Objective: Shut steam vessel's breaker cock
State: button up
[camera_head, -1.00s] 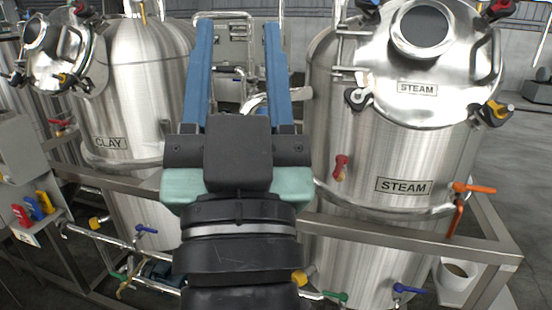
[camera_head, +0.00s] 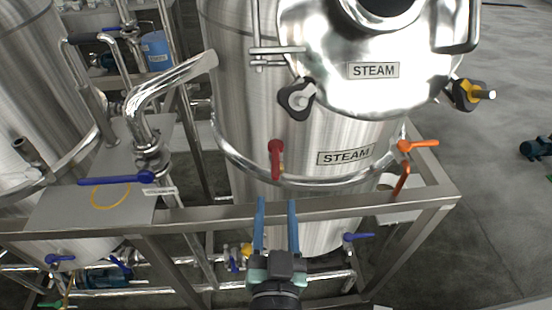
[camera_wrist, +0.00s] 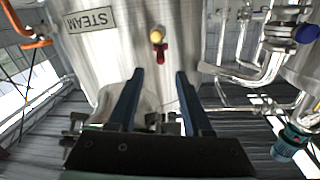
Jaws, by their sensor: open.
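The steam vessel (camera_head: 345,240) is a steel tank with two STEAM labels. A small red-handled cock (camera_head: 275,160) sits on its front wall, left of the lower label, with its handle hanging down. The wrist view shows the red handle (camera_wrist: 161,56) and its yellow end. An orange-handled valve (camera_head: 405,147) is at the vessel's right and shows upper left in the wrist view (camera_wrist: 36,42). No label marks either as the breaker cock. My gripper (camera_head: 277,207) is open and empty, below the red cock in the head view. In the wrist view, the red cock appears beyond the fingertips (camera_wrist: 159,75), apart from them.
A steel frame rail (camera_head: 345,207) crosses in front of the vessel. Pipes and a blue-handled valve (camera_head: 118,178) stand at the left. Open floor (camera_head: 500,190) lies to the right.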

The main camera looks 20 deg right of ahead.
aim_at(276, 147)
jog(key=p+x, duration=0.3)
jog(key=x, duration=0.7)
jog(key=shift+w+d, duration=0.1)
jog(key=shift+w, duration=0.25)
grip_shut()
dwell(0.9)
